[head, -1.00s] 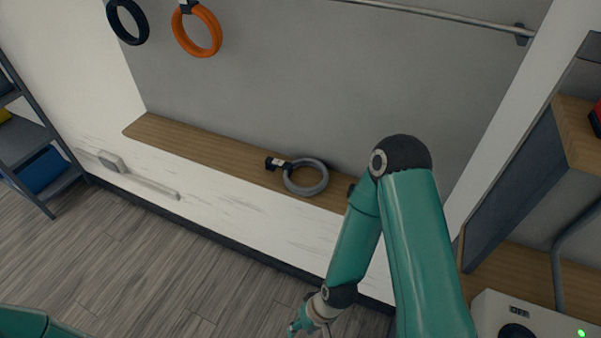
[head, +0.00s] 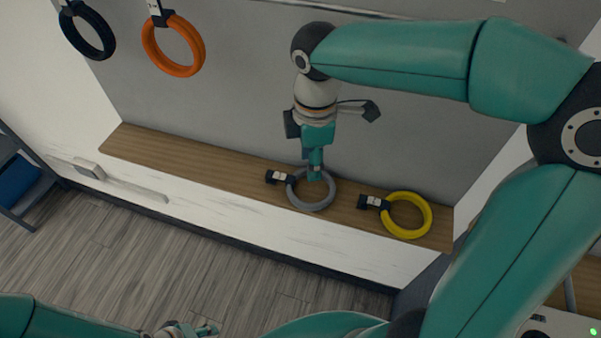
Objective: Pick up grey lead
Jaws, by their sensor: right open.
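The grey lead (head: 312,206) is a coiled ring with a black plug and a pale tag at its left end. It lies flat on the wooden shelf in the head view. My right gripper (head: 315,175) points down at the far side of the grey coil. Its fingers are open and overlap the coil's far edge in the picture; I cannot tell whether they touch it. The fingers hide a small part of the coil. My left gripper (head: 203,330) is at the bottom edge, partly cut off, and its fingers are unclear.
A yellow lead (head: 408,231) lies on the wooden shelf (head: 190,158), close to the right of the grey one. An orange lead (head: 159,67) and a dark blue lead (head: 82,54) hang on the wall at upper left. The shelf's left part is bare.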

